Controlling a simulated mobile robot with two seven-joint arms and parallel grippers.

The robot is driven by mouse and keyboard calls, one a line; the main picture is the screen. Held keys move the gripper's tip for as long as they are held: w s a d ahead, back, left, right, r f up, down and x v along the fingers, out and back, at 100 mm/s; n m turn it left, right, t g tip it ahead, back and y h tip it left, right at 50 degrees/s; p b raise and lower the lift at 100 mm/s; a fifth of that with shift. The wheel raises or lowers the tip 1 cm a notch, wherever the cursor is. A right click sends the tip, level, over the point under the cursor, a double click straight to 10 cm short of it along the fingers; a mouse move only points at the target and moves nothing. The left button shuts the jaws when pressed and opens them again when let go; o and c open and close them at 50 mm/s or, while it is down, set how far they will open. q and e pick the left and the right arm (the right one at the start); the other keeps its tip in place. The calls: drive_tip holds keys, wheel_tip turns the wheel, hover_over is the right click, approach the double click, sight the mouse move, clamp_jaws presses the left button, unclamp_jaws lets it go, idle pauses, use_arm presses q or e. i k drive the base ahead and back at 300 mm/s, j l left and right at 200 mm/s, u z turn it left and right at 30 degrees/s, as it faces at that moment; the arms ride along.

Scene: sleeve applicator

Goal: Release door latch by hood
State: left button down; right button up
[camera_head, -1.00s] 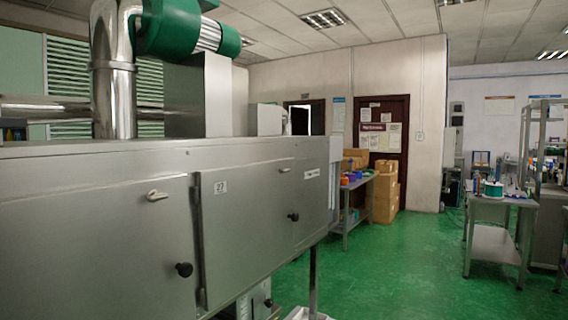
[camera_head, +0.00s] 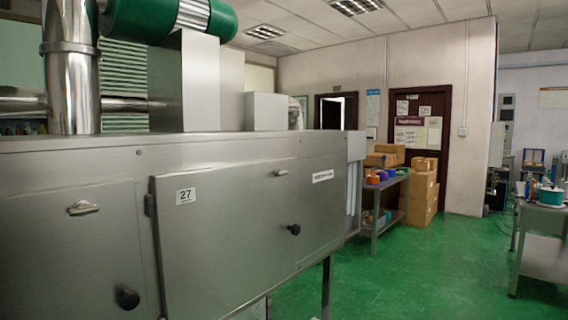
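The long grey metal hood (camera_head: 270,152) fills the left and middle of the head view, close in front of me. It has a left door panel (camera_head: 55,255) and a middle door panel (camera_head: 225,235) labelled 27, both looking closed. A pale latch handle (camera_head: 83,208) sits near the top of the left panel, and a smaller latch (camera_head: 281,172) sits near the top of the middle panel. Black knobs show low on the left panel (camera_head: 127,298) and on the middle panel (camera_head: 293,229). Neither of my grippers is in view.
A green blower (camera_head: 140,18) and shiny duct (camera_head: 70,80) stand above the hood. A grey table (camera_head: 385,185) with coloured spools and stacked cardboard boxes (camera_head: 422,190) is behind. Another table (camera_head: 541,215) stands at right. Green floor (camera_head: 430,270) is open between them.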

sight(278, 172)
drive_tip(key=i+l+u, duration=0.1)
drive_tip(key=l, duration=0.25)
drive_tip(key=i+l+u, duration=0.1)
drive_tip(key=i+l, duration=0.45)
drive_tip(key=l, duration=0.15)
drive_tip(key=i+l+u, duration=0.15)
drive_tip(key=l, duration=0.2)
drive_tip(key=i+l+u, duration=0.1)
drive_tip(key=l, duration=0.3)
drive_tip(key=i, duration=0.1)
